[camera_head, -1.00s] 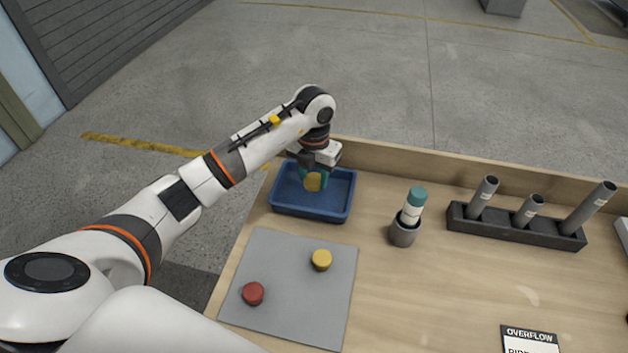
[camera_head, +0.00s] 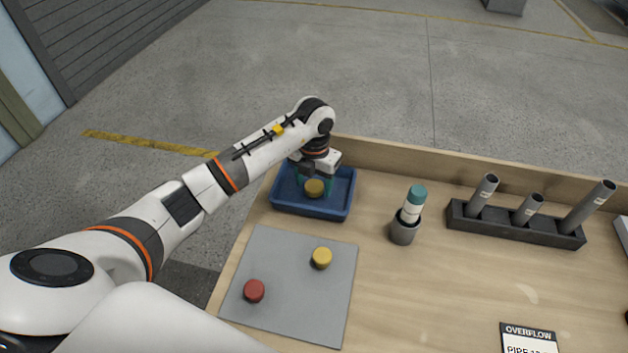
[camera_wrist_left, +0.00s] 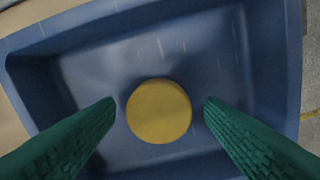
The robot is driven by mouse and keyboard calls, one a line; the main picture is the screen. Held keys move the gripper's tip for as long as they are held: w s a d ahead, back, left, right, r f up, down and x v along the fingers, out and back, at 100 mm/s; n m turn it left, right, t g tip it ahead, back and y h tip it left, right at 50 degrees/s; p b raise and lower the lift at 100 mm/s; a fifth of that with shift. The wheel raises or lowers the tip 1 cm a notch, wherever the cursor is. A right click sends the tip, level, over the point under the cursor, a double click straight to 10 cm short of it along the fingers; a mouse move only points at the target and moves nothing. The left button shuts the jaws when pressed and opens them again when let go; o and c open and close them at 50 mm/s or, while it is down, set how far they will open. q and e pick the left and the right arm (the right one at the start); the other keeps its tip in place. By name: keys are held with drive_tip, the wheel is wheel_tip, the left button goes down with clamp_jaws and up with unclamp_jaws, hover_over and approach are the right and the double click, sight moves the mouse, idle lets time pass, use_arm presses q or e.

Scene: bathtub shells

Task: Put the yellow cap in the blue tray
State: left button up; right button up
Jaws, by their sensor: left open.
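A yellow cap (camera_head: 314,188) is in the blue tray (camera_head: 292,208), under my left gripper (camera_head: 314,183). In the left wrist view the yellow cap (camera_wrist_left: 159,111) sits between the two green fingertips, with a gap on each side. The left gripper (camera_wrist_left: 160,103) is open, and the tray (camera_wrist_left: 150,60) surrounds the cap. A second yellow cap (camera_head: 322,258) lies on the grey mat (camera_head: 300,290). My right gripper is not in view.
A red cap (camera_head: 254,291) lies on the mat. Right of the tray stand a grey cup (camera_head: 404,232) holding a teal-topped bottle (camera_head: 414,200), and a dark rack (camera_head: 515,228) with grey tubes. An OVERFLOW sign (camera_head: 529,338) is at the front. Bare wood lies between.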

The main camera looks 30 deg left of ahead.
sight(314, 186)
use_arm(q)
drive_tip(key=shift+r, duration=0.45)
wheel_tip(314, 186, up, 11)
drive_tip(key=b, duration=0.1)
drive_tip(key=shift+r+b, duration=0.15)
drive_tip(key=shift+b, duration=0.2)
